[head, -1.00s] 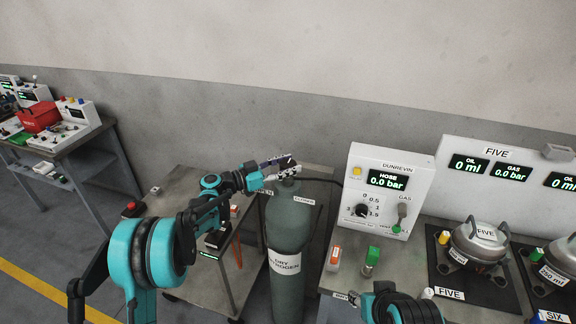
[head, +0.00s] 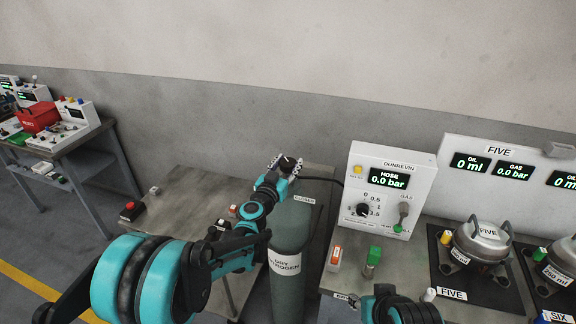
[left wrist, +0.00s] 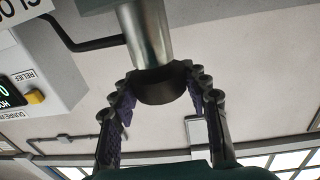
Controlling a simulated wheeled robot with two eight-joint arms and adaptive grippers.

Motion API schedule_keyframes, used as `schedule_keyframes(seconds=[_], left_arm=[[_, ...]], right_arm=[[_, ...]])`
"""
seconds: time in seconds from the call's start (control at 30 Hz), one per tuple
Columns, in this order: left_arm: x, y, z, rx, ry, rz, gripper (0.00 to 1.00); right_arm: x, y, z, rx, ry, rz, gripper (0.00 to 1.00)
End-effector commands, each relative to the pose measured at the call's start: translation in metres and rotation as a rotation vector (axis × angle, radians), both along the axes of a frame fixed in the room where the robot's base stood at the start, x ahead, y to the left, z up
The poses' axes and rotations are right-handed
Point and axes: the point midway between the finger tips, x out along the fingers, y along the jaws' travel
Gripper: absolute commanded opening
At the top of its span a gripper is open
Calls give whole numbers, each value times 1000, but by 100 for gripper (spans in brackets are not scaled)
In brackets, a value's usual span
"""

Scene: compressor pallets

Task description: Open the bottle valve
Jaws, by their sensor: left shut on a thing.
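The green-grey gas bottle (head: 287,235), labelled DRY NITROGEN, stands upright beside the bench. Its dark valve knob (head: 287,162) is at the top. My left gripper (head: 285,166) reaches it from the lower left and is shut on the knob. In the left wrist view the dark round knob (left wrist: 162,88) sits between the two fingers, at the end of a shiny metal neck (left wrist: 145,35). A CLOSED label (head: 304,199) shows right of the bottle top; my arm covers the area to the left. Part of my right arm (head: 398,306) shows at the bottom; its fingers are not clear.
A white panel (head: 388,188) reads HOSE 0.0 bar, with a dial and gas lever. A dark hose (head: 322,180) runs from behind the bottle towards it. Small red and green items stand before the panel. Compressors (head: 480,245) stand on dark mats at right.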

Motion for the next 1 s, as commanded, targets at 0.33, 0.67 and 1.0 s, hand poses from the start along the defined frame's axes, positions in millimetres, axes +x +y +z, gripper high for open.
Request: schedule_keyframes(seconds=[0.33,0.67,1.0], left_arm=[[0,-5,-1,0,0,323,17],[1,-4,0,0,0,638,17],[2,-3,0,0,0,961,17]], right_arm=[[0,0,-5,0,0,0,40],[0,0,-6,0,0,0,40],[0,0,-3,0,0,0,40]])
